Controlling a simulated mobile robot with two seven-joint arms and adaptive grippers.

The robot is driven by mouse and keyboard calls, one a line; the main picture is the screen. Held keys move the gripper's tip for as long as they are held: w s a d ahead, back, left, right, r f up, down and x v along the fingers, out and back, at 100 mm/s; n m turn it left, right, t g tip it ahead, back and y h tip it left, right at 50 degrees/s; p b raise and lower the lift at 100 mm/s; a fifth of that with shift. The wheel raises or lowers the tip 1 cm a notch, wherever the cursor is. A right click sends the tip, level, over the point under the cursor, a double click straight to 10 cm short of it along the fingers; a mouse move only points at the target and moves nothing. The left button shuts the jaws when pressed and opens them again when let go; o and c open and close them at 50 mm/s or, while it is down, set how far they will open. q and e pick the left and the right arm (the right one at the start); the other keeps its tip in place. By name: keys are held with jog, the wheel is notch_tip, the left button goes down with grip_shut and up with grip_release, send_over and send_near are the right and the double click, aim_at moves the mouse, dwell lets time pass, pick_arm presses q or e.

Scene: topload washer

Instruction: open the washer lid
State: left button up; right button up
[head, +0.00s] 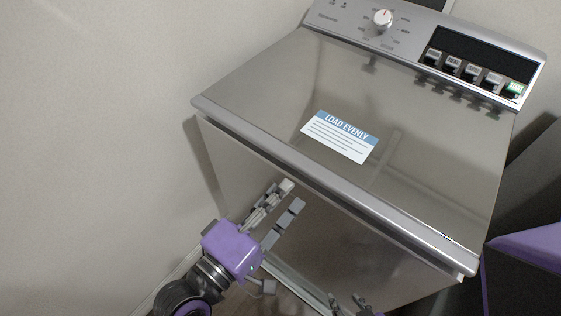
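The washer's metal lid (260,97) lies closed on top of the washer, with a "LOAD EVENLY" label (340,137) on it. Its front edge (330,196) faces me. My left gripper (293,194) has a purple body and grey fingers. It is in front of the washer, just below the lid's front edge, with its fingers spread and nothing between them. I cannot tell if a fingertip touches the washer. My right gripper (348,306) shows only as dark fingertips at the bottom edge, apart from each other, low in front of the washer.
The control panel (410,42) with a dial (382,19) and several buttons (472,72) runs along the back of the washer. A plain wall (100,120) is close on the left. A dark and purple object (525,245) stands at the right. The lid's top is clear.

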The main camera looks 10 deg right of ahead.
aim_at(302, 173)
pick_arm(q)
jog(key=p+x, duration=0.1)
jog(key=x, duration=0.5)
jog(key=shift+w+d, duration=0.1)
jog(key=shift+c, duration=0.2)
grip_shut()
